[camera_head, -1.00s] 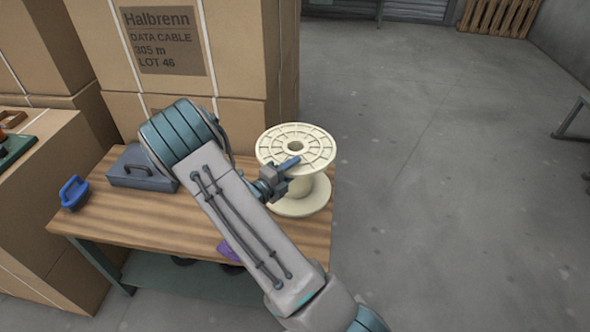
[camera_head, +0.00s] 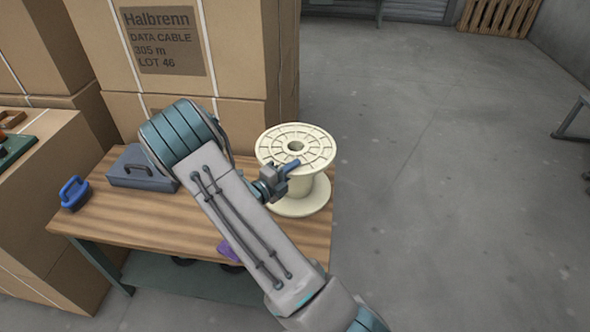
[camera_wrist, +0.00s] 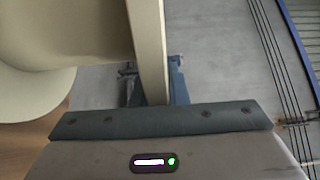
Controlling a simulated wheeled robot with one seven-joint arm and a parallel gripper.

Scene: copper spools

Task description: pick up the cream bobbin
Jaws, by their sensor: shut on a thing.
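The cream bobbin (camera_head: 297,146) stands upright near the right end of the wooden workbench (camera_head: 200,227). My gripper (camera_head: 291,165) is at the near side of its upper flange. In the wrist view my gripper (camera_wrist: 152,88) has one finger on each side of the flange (camera_wrist: 148,45), and it is shut on that rim. The bobbin's core and lower flange show at the left of the wrist view. My arm hides part of the bench.
A grey toolbox (camera_head: 143,169) and a blue-handled item (camera_head: 74,192) sit at the bench's left. A purple item (camera_head: 229,250) lies near the front edge. Stacked cartons (camera_head: 190,75) rise behind. Open floor (camera_head: 450,180) is to the right.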

